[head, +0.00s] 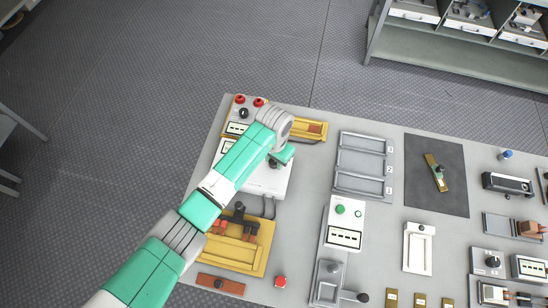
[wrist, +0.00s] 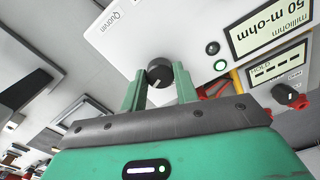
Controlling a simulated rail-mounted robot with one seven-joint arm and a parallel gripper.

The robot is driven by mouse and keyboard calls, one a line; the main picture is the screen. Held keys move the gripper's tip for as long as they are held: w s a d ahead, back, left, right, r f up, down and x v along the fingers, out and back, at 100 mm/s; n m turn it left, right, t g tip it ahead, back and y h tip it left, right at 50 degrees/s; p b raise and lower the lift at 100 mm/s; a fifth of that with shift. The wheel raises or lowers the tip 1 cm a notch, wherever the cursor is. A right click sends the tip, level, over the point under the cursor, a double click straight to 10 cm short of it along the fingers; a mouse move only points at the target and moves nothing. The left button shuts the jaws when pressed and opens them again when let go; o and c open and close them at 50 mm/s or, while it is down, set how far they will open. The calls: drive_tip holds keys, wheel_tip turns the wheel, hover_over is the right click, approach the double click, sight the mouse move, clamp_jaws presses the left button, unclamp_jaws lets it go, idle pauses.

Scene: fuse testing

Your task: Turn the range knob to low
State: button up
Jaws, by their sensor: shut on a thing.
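The range knob (wrist: 158,72) is a round black knob with a white pointer mark on the white face of the meter box (wrist: 125,42). In the wrist view the two green fingers of my gripper (wrist: 160,80) stand on either side of the knob and are shut on it. The pointer mark shows on the knob's near side, but I cannot read any range labels around it. The box's display (wrist: 275,32) reads "milliohm 50 m-ohm", upside down. In the head view my gripper (head: 281,157) is over the white box (head: 268,182), and my arm covers part of the box.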

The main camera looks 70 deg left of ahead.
sight(274, 162)
drive_tip(key=n+p, duration=0.2)
drive_tip(key=shift+d+r+n+p, duration=0.1)
drive_tip(key=shift+r+n+p, duration=0.1)
drive_tip(key=shift+n+p, duration=0.15)
drive_tip(key=n+p, duration=0.2)
drive_tip(key=n, duration=0.1)
drive_tip(key=shift+f+n, duration=0.1)
drive_tip(key=shift+n, duration=0.25)
drive_tip(key=n+p, duration=0.1)
drive_tip(key=n, duration=0.2)
drive_tip(key=shift+n, duration=0.3)
drive_tip(key=shift+n+p, duration=0.3)
drive_tip(key=shift+n, duration=1.6)
drive_tip(key=o, duration=1)
drive_tip(key=shift+f, duration=0.1)
wheel_tip(274, 162, up, 8)
drive_tip(key=shift+f+p, duration=0.1)
drive_tip(key=shift+p, duration=0.45)
